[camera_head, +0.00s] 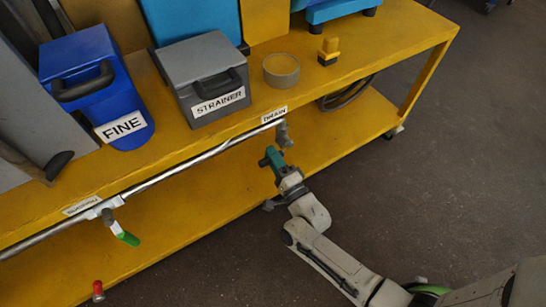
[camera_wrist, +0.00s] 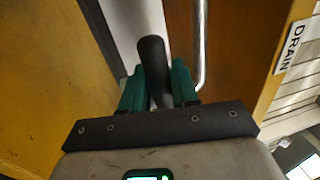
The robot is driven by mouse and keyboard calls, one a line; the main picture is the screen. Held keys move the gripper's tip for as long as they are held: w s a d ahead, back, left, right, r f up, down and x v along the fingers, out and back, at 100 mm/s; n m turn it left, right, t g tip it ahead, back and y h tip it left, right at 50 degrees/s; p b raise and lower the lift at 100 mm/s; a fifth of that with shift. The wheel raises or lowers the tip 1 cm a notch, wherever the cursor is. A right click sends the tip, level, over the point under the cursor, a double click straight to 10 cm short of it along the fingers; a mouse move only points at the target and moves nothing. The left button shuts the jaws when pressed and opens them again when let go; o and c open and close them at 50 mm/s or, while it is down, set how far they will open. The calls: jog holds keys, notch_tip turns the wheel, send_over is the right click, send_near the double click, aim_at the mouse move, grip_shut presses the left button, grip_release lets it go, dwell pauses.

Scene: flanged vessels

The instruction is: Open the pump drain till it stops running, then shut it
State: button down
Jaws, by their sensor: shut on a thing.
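The drain is marked by a white DRAIN label (camera_head: 274,115) on the front edge of the yellow cart, and the label shows sideways in the wrist view (camera_wrist: 295,45). A grey drain fitting (camera_head: 283,134) hangs below the label at the end of the silver pipe. My gripper (camera_head: 271,158) is just below and left of it. In the wrist view, my gripper's teal fingers (camera_wrist: 159,88) are shut on a dark grey rounded handle (camera_wrist: 153,60). I take this for the drain handle; its joint to the valve is hidden. I see no running liquid.
A green-handled valve (camera_head: 125,236) hangs at left. A red-capped piece (camera_head: 98,290) is below. Floor at right is clear.

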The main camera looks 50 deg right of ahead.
dwell(0.3)
jog(key=c, duration=1)
grip_release()
jog(key=p+v, duration=0.1)
jog(key=v, duration=0.9)
jog(key=shift+s, duration=0.4)
jog(key=shift+a+f, duration=0.1)
